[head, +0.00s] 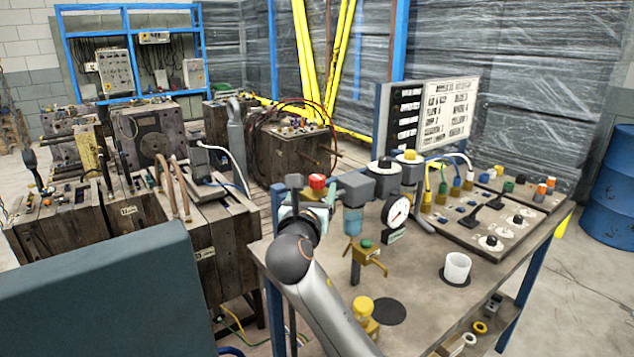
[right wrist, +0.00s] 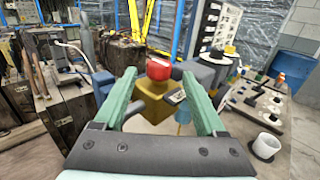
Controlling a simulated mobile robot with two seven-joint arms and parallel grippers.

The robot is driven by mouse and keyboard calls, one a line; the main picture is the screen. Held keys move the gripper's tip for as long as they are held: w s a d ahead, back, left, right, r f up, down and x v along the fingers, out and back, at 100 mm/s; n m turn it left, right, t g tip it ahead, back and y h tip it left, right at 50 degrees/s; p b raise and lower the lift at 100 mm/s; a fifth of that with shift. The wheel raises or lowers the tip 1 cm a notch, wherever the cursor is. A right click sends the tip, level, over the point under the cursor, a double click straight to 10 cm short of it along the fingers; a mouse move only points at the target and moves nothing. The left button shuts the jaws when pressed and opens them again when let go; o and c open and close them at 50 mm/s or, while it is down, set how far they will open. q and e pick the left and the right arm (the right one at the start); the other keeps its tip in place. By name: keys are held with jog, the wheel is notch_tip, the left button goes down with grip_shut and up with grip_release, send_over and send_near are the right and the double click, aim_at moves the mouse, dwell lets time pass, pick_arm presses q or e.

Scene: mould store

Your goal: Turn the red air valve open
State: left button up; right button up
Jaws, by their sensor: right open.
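The red air valve (head: 317,182) shows as a small red knob at the bench's left end in the head view. It also shows in the right wrist view (right wrist: 158,68), on top of a brass-coloured block (right wrist: 151,100). My right gripper (head: 308,203) is beside the valve at the bench's left edge. In the right wrist view its green fingers (right wrist: 160,77) are apart, and the red knob appears between their tips. No grip on the knob shows. I cannot tell the exact depth between fingertips and knob. My left gripper is not in view.
A grey air unit with a pressure gauge (head: 397,211) stands right of the valve. A brass tap (head: 366,258), a white cup (head: 457,268) and a control panel (head: 490,222) are on the bench. Wooden mould blocks (head: 120,205) crowd the left. A blue drum (head: 610,190) stands far right.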

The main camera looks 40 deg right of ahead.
aim_at(316, 184)
jog(key=shift+x, duration=2.4)
grip_shut()
